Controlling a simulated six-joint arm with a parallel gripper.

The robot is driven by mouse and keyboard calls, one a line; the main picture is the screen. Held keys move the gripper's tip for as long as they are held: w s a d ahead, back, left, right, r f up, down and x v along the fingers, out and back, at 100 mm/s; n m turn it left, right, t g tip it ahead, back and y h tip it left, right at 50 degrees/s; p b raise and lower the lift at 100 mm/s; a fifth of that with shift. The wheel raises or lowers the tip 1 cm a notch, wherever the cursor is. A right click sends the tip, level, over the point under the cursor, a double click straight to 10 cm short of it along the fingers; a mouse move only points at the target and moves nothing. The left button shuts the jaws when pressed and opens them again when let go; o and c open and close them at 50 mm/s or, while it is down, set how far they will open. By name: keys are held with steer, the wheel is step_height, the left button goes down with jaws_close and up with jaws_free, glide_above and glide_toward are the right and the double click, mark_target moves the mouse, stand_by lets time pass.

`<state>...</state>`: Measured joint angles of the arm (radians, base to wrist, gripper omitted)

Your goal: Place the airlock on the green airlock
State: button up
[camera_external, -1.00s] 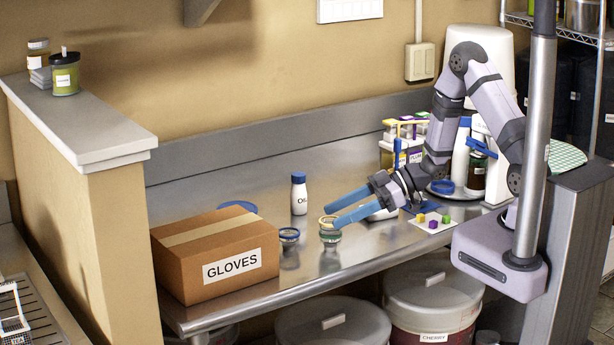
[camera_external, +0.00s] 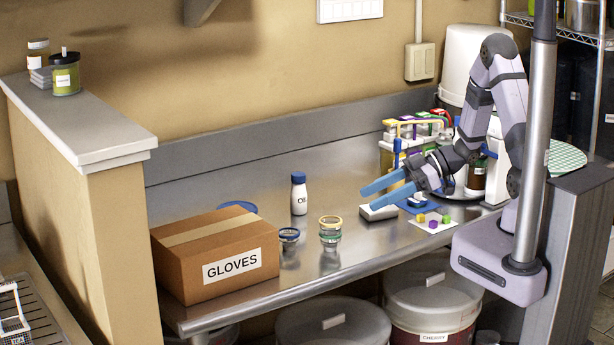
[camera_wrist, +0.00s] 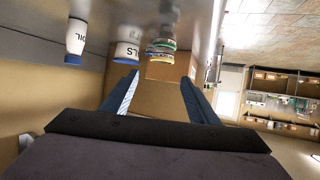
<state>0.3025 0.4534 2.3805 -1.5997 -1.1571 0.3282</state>
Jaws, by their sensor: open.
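A clear airlock with a yellow rim (camera_external: 331,222) sits upright on top of the green airlock (camera_external: 330,239) on the steel counter. The two look stacked and aligned. In the wrist view the yellow band (camera_wrist: 160,57) and green band (camera_wrist: 161,43) show close together, beyond my fingers. A separate blue-rimmed airlock (camera_external: 289,236) stands just left of the stack. My gripper (camera_external: 366,198) is open and empty, to the right of the stack and apart from it. Its two blue fingers also show in the wrist view (camera_wrist: 160,85), with nothing between them.
A cardboard GLOVES box (camera_external: 215,255) stands left of the airlocks. A white oil bottle (camera_external: 299,195) stands behind them. A white card with small coloured cubes (camera_external: 433,222) lies to the right. A rack (camera_external: 405,140) stands at the back right.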

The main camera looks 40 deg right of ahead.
steer(key=w+d+f+m+t+h, duration=0.2)
steer(key=w+d+m+t+h, duration=0.1)
steer(key=w+d+h, duration=0.25)
steer(key=m+g+h, duration=0.1)
steer(key=m+h, duration=0.5)
steer(key=h, duration=0.2)
glide_above(419, 215)
steer(key=shift+f+y, duration=0.25)
steer(key=shift+f, duration=0.2)
steer(key=s+g, duration=0.1)
steer(key=s, duration=0.1)
steer(key=s+m+g, duration=0.1)
steer(key=s, duration=0.1)
steer(key=s+m+g, duration=0.1)
steer(key=s, duration=0.2)
steer(key=shift+d+f+h, duration=0.2)
steer(key=shift+f+h, duration=0.15)
steer(key=shift+h, duration=0.05)
steer(key=s+a+m+g+y, duration=0.1)
steer(key=s+a+g, duration=0.3)
steer(key=s, duration=0.6)
steer(key=shift+a+r+m, duration=0.2)
steer(key=shift+a+m, duration=0.05)
steer(key=shift+m, duration=0.45)
steer(key=shift+f, duration=0.1)
step_height(419, 215, down, 37)
steer(key=b, duration=3.6)
steer(key=shift+r+b, duration=0.2)
steer(key=shift+b, duration=0.2)
